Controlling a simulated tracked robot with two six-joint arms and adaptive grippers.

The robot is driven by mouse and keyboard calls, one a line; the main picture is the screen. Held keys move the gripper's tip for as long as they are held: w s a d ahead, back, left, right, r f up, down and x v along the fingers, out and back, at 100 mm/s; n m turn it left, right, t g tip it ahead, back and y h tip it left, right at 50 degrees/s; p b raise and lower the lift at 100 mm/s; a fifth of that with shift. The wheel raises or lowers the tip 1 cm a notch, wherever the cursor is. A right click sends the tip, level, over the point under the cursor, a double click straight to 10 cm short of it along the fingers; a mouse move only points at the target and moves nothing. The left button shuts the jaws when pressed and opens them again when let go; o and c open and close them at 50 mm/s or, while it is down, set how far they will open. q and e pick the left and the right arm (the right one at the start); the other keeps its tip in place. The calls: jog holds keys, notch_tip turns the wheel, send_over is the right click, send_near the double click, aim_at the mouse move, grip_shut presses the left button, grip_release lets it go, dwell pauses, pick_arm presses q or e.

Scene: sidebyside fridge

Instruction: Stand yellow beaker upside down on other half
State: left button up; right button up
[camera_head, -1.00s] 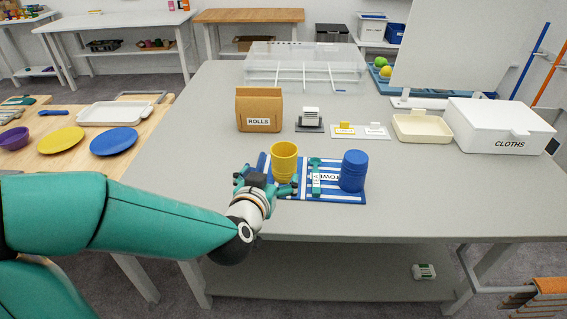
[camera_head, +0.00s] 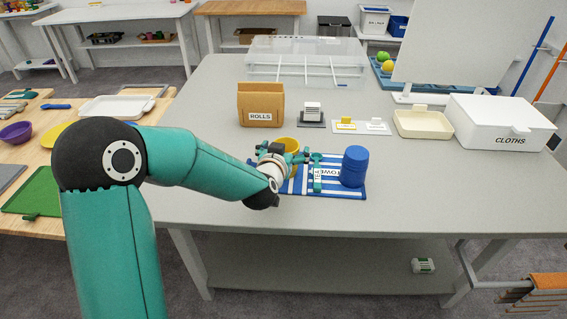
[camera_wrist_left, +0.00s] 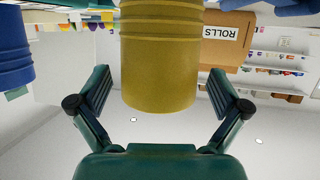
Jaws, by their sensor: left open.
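The yellow beaker (camera_head: 288,142) stands mouth up on the left part of a blue-and-white striped towel (camera_head: 340,192), partly hidden by my left gripper. In the left wrist view, which is upside down, the yellow beaker (camera_wrist_left: 160,65) fills the space between the two spread fingers. My left gripper (camera_head: 284,153) is open around it; contact cannot be told. The blue beaker (camera_head: 354,167) stands on the right part of the towel with its closed end up. My right gripper is not in view.
A slim teal utensil (camera_head: 317,172) lies on the towel between the beakers. A ROLLS box (camera_head: 261,105), small label stands, a cream tray (camera_head: 424,123) and a white CLOTHS box (camera_head: 500,122) stand behind. The grey table (camera_head: 450,195) is clear at the front right.

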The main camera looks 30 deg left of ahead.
pick_arm(q)
jog(key=c, duration=1.5)
jog(key=shift+c, duration=0.2)
jog(key=shift+w+r, duration=0.1)
jog(key=shift+r, duration=0.05)
jog(key=shift+r, duration=0.6)
notch_tip(320, 180, up, 19)
jog(key=p, duration=0.7)
jog(key=shift+f, duration=0.2)
jog(key=o, duration=0.8)
jog(key=c, duration=1)
jog(key=shift+f, duration=0.1)
